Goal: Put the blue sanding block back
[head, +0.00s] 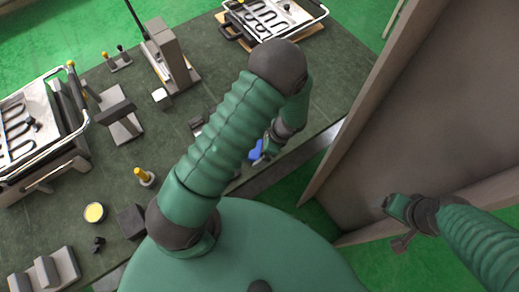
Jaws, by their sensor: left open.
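The blue sanding block (256,149) lies near the front edge of the dark green table, just right of my left arm. Only a small blue patch of it shows. My left gripper (262,158) points down at the block and is open, with its fingers right beside it. Whether they touch the block cannot be told, since the forearm and wrist cover part of the view.
A grey upright fixture (172,55), a grey block stand (120,115), a yellow-topped peg (145,176) and a yellow round tin (95,212) are on the table. A large brown panel (430,110) blocks the right.

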